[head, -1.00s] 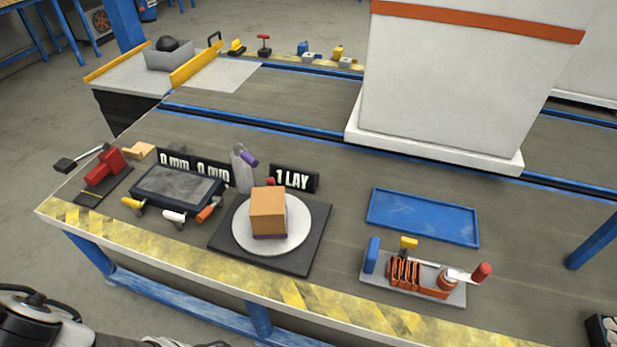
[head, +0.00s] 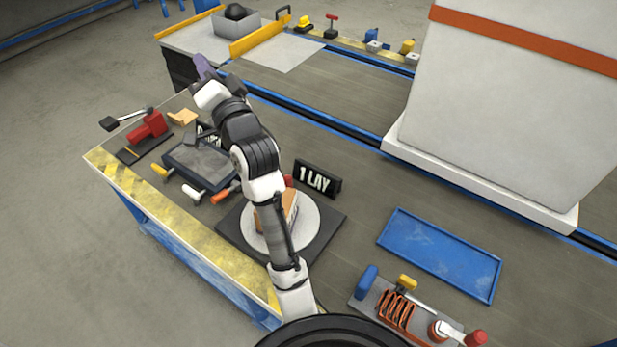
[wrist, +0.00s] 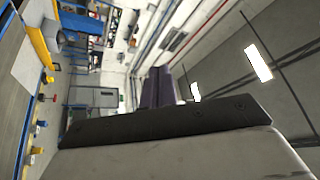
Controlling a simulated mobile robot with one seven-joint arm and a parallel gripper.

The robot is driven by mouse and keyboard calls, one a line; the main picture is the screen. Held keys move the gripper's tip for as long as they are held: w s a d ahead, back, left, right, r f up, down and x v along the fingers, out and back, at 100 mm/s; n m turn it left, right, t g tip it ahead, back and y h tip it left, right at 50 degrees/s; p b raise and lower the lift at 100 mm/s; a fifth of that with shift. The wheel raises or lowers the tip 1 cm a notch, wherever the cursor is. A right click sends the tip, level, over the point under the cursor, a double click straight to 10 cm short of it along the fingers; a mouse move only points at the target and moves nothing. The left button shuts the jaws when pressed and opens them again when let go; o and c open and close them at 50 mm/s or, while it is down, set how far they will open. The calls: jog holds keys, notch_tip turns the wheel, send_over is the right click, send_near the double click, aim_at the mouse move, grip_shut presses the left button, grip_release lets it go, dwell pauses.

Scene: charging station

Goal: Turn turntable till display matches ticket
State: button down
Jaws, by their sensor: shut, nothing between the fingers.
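The turntable is a pale round disc (head: 308,228) on a black square base (head: 232,222). An orange-brown box (head: 291,203) stands on it, partly hidden behind my arm. A black display (head: 317,179) reading "1 LAY" stands behind the turntable. Another display (head: 207,137) is mostly covered by my arm; its text is not readable now. I cannot make out a ticket. My gripper (head: 203,66) has purple fingers and is raised beyond the bench's far left part, well away from the turntable. Its fingers (wrist: 157,87) are shut and empty in the wrist view.
A dark framed panel (head: 200,163) with several coloured handles lies left of the turntable, beside a red tool (head: 148,127). A blue tray (head: 440,254) and a fixture with orange coils (head: 397,310) are right. A large white block (head: 500,120) stands behind them.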

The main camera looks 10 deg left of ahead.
jog(key=w+d+f+m+g+h+p, duration=0.25)
jog(key=w+d+f+m, duration=0.3)
jog(key=d+f, duration=0.4)
jog(key=w+d+f+m+g+h+p, duration=0.1)
jog(key=w+d+f+m+g+h, duration=0.4)
jog(key=f, duration=0.8)
jog(key=s+d+f+m+y, duration=0.2)
jog(key=s+d+f+m, duration=0.3)
jog(key=d+f+m, duration=0.35)
jog(key=m+g+p, duration=0.2)
jog(key=m+g, duration=0.1)
send_near(292, 186)
jog(key=shift+y, duration=0.25)
jog(key=f, duration=0.2)
jog(key=a+f, duration=0.1)
jog(key=f, duration=0.1)
jog(key=shift+w+a, duration=0.1)
jog(key=shift+w, duration=0.3)
jog(key=shift+w+a+r+p, duration=0.1)
jog(key=shift+w+a+p, duration=0.15)
jog(key=shift+a, duration=0.3)
jog(key=shift+w+a+r+p, duration=0.1)
jog(key=shift+w+a+p, duration=0.15)
jog(key=shift+a, duration=0.25)
jog(key=shift+w+a, duration=0.35)
jog(key=shift+a, duration=0.25)
jog(key=shift+w+a+f+n, duration=0.1)
jog(key=shift+n, duration=0.3)
